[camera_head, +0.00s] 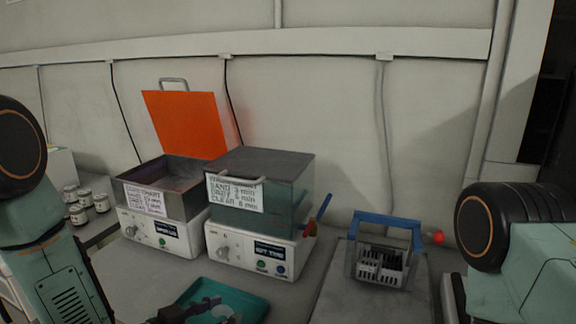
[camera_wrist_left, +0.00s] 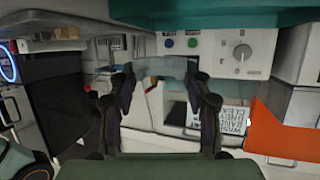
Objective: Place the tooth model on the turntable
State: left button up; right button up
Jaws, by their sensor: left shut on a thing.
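My left gripper (camera_head: 205,306) is at the bottom of the head view, over or beside a teal tray (camera_head: 251,307). The left wrist view shows its two dark fingers (camera_wrist_left: 165,75) apart, with a blurred grey-teal piece (camera_wrist_left: 164,67) between the tips. The gripper is shut on this piece. I cannot tell for certain that it is the tooth model. A grey rounded shape (camera_head: 228,312) shows by the fingers in the tray. No turntable can be made out. My right gripper is out of view; only part of its arm shows at right.
Two white machines with metal tanks stand behind the tray: one with an orange lid (camera_head: 187,124), one with a closed grey lid (camera_head: 263,163). A blue-handled basket (camera_head: 388,219) stands on a grey slab (camera_head: 350,303) at right. Small jars (camera_head: 77,213) stand at left.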

pick_arm(q)
jog(key=s+a+r+m+g+h, duration=0.2)
jog(key=s+a+r+m, duration=0.1)
jog(key=s, duration=0.5)
jog(key=shift+s+a+r+g+h, duration=0.35)
jog(key=shift+a+r, duration=0.2)
jog(key=shift+r, duration=0.3)
jog(key=shift+d, duration=0.1)
